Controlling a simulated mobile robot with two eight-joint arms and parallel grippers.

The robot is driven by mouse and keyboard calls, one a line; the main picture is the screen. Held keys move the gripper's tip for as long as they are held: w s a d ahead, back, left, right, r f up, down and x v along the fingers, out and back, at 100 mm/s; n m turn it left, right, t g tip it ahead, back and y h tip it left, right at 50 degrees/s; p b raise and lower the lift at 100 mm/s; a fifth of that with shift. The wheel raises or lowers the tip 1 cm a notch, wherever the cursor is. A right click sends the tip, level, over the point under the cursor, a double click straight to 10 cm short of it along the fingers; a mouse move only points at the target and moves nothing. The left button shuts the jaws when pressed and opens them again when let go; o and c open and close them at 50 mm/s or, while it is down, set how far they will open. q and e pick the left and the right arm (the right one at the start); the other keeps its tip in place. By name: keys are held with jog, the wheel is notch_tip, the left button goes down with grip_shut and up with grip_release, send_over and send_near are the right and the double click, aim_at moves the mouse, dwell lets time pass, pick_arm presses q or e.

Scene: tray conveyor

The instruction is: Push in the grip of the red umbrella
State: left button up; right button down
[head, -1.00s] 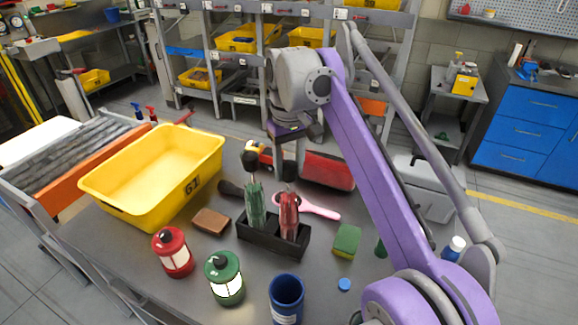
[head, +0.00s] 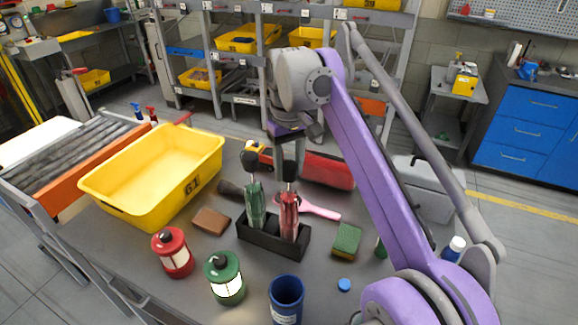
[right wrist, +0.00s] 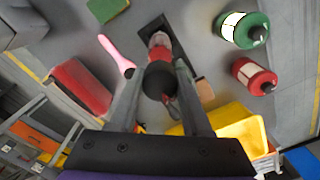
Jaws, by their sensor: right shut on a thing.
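The red umbrella (head: 289,215) stands folded and upright in the right compartment of a black two-part holder (head: 259,239). Its black knob-shaped grip (right wrist: 160,80) sits between the two fingers of my right gripper (right wrist: 160,83) in the right wrist view. In the head view my right gripper (head: 289,163) points straight down over the umbrella, shut on the grip. A short shaft shows between the grip and the red cloth. A green umbrella (head: 255,205) with a black grip stands in the left compartment. My left gripper is not in view.
A yellow crate (head: 110,205) stands left of the holder. A brown block (head: 211,221), a pink-handled item (head: 320,211), a green sponge (head: 347,238) and a red case (head: 328,171) lie nearby.

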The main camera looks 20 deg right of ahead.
aim_at(289, 177)
dwell(0.4)
notch_tip(289, 177, down, 3)
jog(key=shift+f+b, duration=0.15)
jog(key=shift+b, duration=0.45)
jog(key=shift+c, duration=1.7)
grip_release()
notch_tip(289, 177, up, 11)
jog(key=p, duration=0.3)
